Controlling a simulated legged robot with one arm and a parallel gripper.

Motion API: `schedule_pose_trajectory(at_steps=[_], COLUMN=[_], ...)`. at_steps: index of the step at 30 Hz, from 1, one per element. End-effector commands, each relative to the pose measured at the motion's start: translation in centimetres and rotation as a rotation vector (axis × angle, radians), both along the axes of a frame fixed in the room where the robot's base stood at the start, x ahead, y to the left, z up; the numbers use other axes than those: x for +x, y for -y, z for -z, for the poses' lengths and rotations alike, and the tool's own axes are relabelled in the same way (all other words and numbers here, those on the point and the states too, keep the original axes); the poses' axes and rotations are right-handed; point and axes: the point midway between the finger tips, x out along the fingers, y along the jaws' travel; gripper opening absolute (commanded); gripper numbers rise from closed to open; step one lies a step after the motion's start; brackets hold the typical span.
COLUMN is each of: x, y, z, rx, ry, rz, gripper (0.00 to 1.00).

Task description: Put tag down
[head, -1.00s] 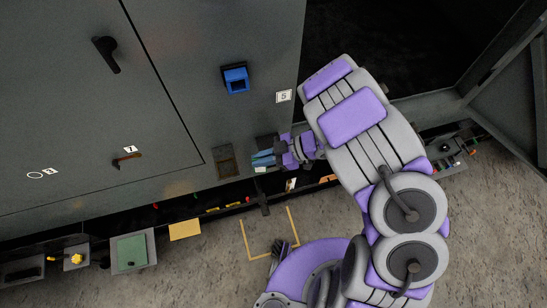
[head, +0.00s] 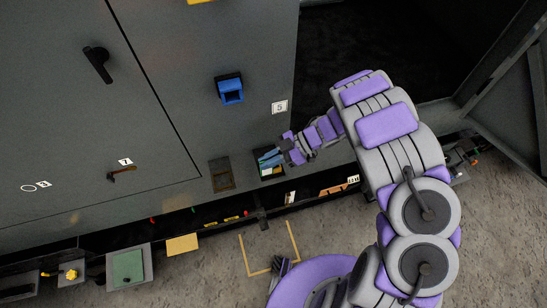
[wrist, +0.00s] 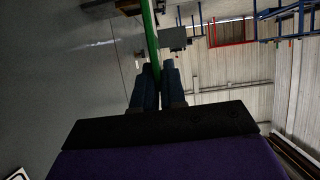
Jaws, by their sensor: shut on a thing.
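My gripper (head: 268,160) is in front of the lower part of the grey cabinet, at a small dark-framed square (head: 271,172) with a pale inside. In the wrist view its two dark blue fingers (wrist: 157,75) are closed around a thin green strip (wrist: 150,35), which looks like the tag seen edge-on. The strip sticks out beyond the fingertips towards the top of the picture. In the head view the fingers mostly hide the tag. I cannot tell whether it touches the square or the cabinet face.
A brown recess (head: 222,174) is just left of the square. A blue box (head: 229,89) and a label 5 (head: 279,107) are above it. A low ledge with small parts (head: 240,217) runs below. An open dark bay (head: 385,45) is at the upper right.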

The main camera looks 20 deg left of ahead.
Motion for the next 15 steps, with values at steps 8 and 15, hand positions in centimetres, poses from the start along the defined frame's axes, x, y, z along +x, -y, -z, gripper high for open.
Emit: schedule_pose_trajectory(at_steps=[8,15], x=[3.0,3.7], y=[0.4,0.7], z=[0.3,1.2], rx=[0.002,0.002], ry=[0.000,-0.004], rz=[0.000,0.001], gripper=[0.00,0.00])
